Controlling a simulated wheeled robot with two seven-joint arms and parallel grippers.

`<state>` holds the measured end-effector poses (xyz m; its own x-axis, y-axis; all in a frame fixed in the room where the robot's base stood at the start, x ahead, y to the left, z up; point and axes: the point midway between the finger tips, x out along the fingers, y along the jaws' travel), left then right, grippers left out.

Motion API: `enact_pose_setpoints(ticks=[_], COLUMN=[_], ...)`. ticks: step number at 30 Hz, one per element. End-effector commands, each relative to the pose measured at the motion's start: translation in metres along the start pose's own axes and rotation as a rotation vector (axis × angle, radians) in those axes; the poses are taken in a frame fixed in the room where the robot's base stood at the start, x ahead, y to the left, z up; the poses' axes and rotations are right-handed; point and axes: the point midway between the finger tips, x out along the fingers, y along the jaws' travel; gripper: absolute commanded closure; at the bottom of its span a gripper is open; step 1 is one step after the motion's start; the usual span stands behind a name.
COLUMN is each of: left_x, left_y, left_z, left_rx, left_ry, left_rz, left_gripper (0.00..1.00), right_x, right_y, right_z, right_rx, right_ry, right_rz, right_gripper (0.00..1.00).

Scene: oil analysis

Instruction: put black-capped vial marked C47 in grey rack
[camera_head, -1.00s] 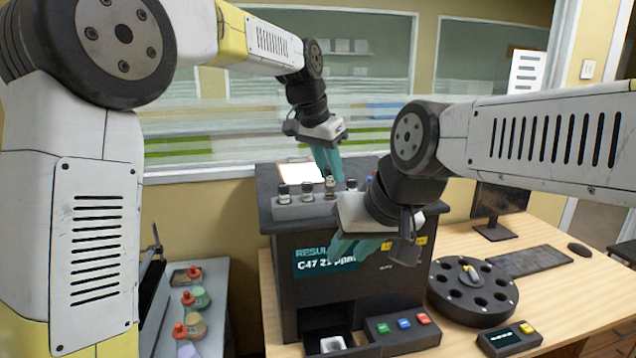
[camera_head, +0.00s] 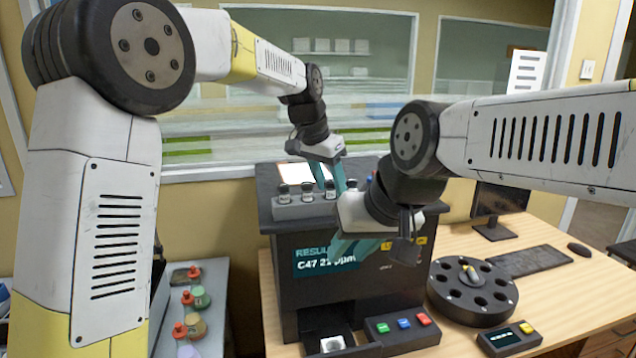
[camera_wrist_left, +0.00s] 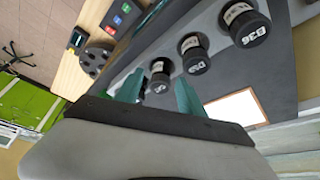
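The grey rack (camera_head: 297,211) lies on top of the dark analyzer, with several black-capped vials upright in it. In the left wrist view two vials, a near one (camera_wrist_left: 245,25) and a middle one (camera_wrist_left: 194,54), stand clear of my gripper. A third vial (camera_wrist_left: 158,78) stands between my left gripper's teal fingers (camera_wrist_left: 157,93), with gaps at its sides; its cap mark is too small to read. In the head view the left gripper (camera_head: 329,180) is open over the rack. My right gripper (camera_head: 352,246) is before the analyzer's front; its finger gap is unclear.
The analyzer screen (camera_head: 325,262) reads C47 21 ppm. Below are an open drawer (camera_head: 333,345) and coloured buttons (camera_head: 404,323). A round black carousel (camera_head: 472,292) stands right. My right forearm crosses close in front of the rack's right end.

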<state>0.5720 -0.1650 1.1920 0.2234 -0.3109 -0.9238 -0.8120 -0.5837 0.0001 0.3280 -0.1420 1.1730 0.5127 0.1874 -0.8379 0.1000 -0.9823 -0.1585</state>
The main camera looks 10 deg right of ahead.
Motion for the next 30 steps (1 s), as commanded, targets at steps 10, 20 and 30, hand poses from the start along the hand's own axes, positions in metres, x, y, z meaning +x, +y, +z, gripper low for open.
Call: enact_pose_setpoints(ticks=[10, 20, 30], left_x=[-0.003, -0.061, -0.116], left_y=[0.000, 0.000, 0.000], left_z=[-0.001, -0.002, -0.002], left_rx=[0.000, 0.000, 0.000], left_ry=[0.001, 0.005, 0.002], left_rz=[0.000, -0.002, 0.000], left_gripper=[0.53, 0.53, 0.53], right_x=[0.000, 0.000, 0.000], right_y=[0.000, 0.000, 0.000], right_z=[0.000, 0.000, 0.000], right_rx=[0.000, 0.000, 0.000], right_ry=[0.000, 0.000, 0.000], right_rz=[0.000, 0.000, 0.000], right_gripper=[0.67, 0.67, 0.67])
